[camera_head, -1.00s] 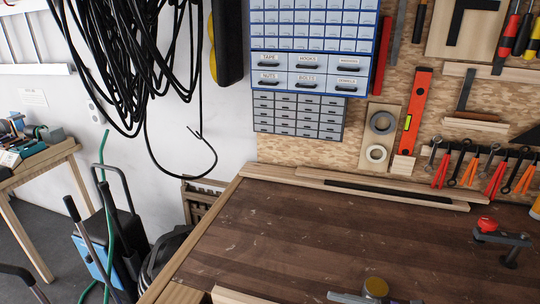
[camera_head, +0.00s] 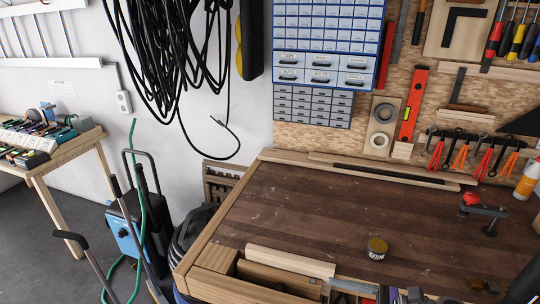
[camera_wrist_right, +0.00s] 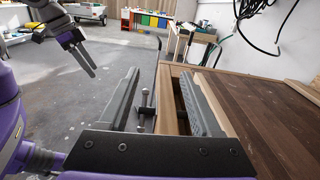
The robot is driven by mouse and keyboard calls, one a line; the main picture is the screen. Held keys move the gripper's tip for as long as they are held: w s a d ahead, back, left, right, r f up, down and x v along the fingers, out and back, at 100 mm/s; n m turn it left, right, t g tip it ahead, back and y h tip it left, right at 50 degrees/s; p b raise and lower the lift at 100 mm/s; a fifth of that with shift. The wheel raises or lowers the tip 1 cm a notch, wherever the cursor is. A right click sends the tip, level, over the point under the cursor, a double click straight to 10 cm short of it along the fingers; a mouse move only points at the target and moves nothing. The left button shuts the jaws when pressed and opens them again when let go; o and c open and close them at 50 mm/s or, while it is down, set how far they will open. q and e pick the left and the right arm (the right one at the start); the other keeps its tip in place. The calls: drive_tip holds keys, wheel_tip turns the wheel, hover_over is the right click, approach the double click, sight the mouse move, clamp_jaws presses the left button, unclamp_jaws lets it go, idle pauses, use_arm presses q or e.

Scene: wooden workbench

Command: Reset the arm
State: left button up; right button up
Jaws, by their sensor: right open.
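My right gripper (camera_wrist_right: 161,78) is open in the right wrist view, with its two grey fingers apart. No held object shows between them. Past the fingers are the grey floor and the wooden edge of the workbench (camera_head: 330,205), which also fills the right of the wrist view (camera_wrist_right: 270,115). Another gripper of mine, seemingly the left one (camera_wrist_right: 88,62), shows at the upper left of the wrist view, over the floor. I cannot make out either gripper clearly in the head view.
A small jar (camera_head: 377,249) stands near the bench's front edge. An open drawer or recess (camera_head: 270,275) lies at the front left. A red-topped clamp (camera_head: 484,212) and an orange-labelled bottle (camera_head: 526,180) stand at the right. The middle of the benchtop is clear.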

drive_tip(key=s+a+f+n+g+h+b, duration=0.1)
drive_tip(key=s+f+n+h+b, duration=0.15)
drive_tip(key=f, duration=0.25)
drive_tip(key=s+a+f+n+g+h+b, duration=0.1)
drive_tip(key=s+a+f+n+h, duration=0.1)
drive_tip(key=s+f+n+h, duration=0.3)
drive_tip(key=a+f+n+h+b, duration=0.1)
drive_tip(key=f+h+b, duration=0.1)
drive_tip(key=f, duration=0.4)
use_arm(q)
wheel_tip(320, 180, down, 11)
drive_tip(key=b, duration=0.4)
use_arm(e)
drive_tip(key=s+d+f+n+t+h, duration=0.1)
drive_tip(key=s+d+f+n+h, duration=0.55)
drive_tip(key=n, duration=0.55)
use_arm(q)
wheel_tip(320, 180, up, 16)
drive_tip(key=w+p, duration=0.2)
drive_tip(key=p, duration=1.2)
drive_tip(key=shift+f, duration=0.15)
use_arm(e)
drive_tip(key=w+r+t, duration=0.1)
drive_tip(key=w+r, duration=0.2)
drive_tip(key=r, duration=1.1)
drive_tip(key=shift+w+d+h, duration=0.2)
drive_tip(key=shift+d+h, duration=0.15)
drive_tip(key=shift+h, duration=0.05)
